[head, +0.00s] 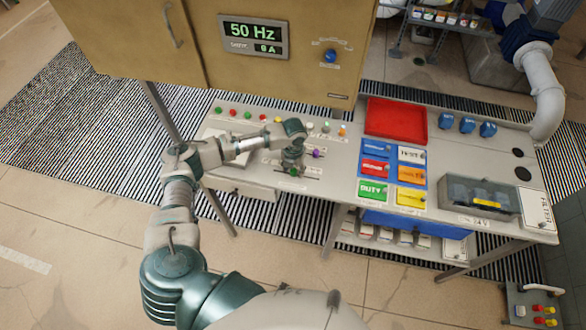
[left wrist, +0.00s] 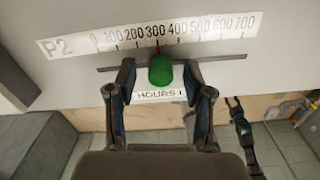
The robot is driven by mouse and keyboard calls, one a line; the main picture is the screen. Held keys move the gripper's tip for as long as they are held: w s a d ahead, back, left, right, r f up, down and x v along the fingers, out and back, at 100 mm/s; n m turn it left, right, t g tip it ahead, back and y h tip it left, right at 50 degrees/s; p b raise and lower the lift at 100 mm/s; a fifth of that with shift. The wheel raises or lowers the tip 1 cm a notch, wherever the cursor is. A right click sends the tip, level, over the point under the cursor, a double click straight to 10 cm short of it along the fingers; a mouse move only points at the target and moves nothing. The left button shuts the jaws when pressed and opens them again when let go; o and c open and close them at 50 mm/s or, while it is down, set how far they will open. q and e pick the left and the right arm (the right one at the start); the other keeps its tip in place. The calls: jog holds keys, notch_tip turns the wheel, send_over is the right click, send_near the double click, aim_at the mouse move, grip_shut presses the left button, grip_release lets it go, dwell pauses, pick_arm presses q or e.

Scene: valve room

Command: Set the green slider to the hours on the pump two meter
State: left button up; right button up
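The green slider (left wrist: 160,70) is a rounded knob on a slot under a white scale (left wrist: 150,38) marked P2, running 0 to 700. A thin red mark shows above the knob, close to 300. A label below reads HOURS. My left gripper (left wrist: 158,80) is open, with one finger on each side of the knob and a visible gap on both sides. In the head view my left gripper (head: 293,163) points down at the desk, and the green knob (head: 294,172) shows just below it. My right gripper is in neither view. I cannot make out a pump two meter.
A purple knob (head: 317,153) stands to the right of my left gripper. Small coloured buttons line the desk's back. A display (head: 254,37) above reads 50 Hz. A red tray (head: 396,120), coloured label plates (head: 375,168) and a dark clear-lidded box (head: 480,194) lie further right.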

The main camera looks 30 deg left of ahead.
aim_at(293, 170)
pick_arm(q)
notch_tip(293, 170, up, 12)
dwell(0.6)
jog(key=shift+w+f, duration=0.1)
